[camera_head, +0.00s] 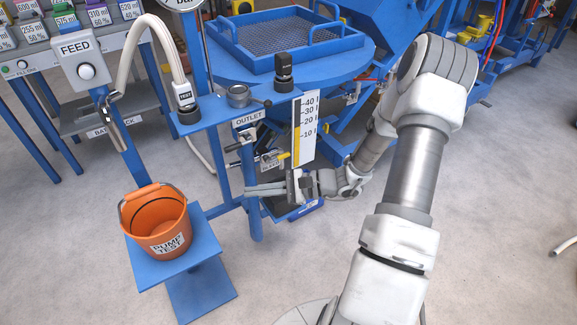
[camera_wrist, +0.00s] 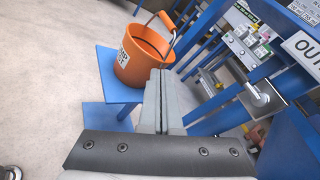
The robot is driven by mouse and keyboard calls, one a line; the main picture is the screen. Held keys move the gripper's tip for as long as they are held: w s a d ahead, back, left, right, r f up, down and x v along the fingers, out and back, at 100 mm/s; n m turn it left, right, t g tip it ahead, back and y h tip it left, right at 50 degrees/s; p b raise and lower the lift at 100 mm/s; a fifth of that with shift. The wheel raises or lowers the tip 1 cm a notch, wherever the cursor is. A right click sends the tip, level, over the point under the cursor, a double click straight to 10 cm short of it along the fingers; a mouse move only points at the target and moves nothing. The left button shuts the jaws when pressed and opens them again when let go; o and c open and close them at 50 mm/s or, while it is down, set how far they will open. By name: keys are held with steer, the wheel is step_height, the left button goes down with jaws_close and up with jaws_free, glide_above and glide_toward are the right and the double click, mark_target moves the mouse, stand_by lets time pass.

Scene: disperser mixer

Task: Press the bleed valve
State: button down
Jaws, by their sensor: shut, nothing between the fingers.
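A small plate with partly legible lettering, perhaps the bleed label (camera_head: 271,159), sits below the OUTLET sign (camera_head: 249,119), beside the level gauge. Small metal fittings (camera_head: 247,136) are next to it; I cannot tell which one is the bleed valve. My gripper (camera_head: 248,190) is shut and empty, pointing left, below these fittings and near a blue post. In the wrist view my gripper (camera_wrist: 162,73) shows its fingers together, pointing toward the orange bucket.
An orange bucket (camera_head: 156,221) stands on a blue platform (camera_head: 216,247) at left. The white level gauge (camera_head: 307,129) rises just above my wrist. Blue posts and a round blue table (camera_head: 345,57) crowd the area behind.

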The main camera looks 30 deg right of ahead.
steer(key=d+f+m+t+h+p, duration=0.2)
steer(key=d+f+m+t+h, duration=0.9)
steer(key=d+m, duration=0.4)
step_height(320, 180, down, 2)
steer(key=shift+w+d+f+m+h, duration=0.1)
steer(key=shift+w+d+m+h, duration=0.3)
steer(key=shift+m+h, duration=0.55)
steer(key=shift+w+m+y, duration=0.1)
steer(key=shift+m+y, duration=0.15)
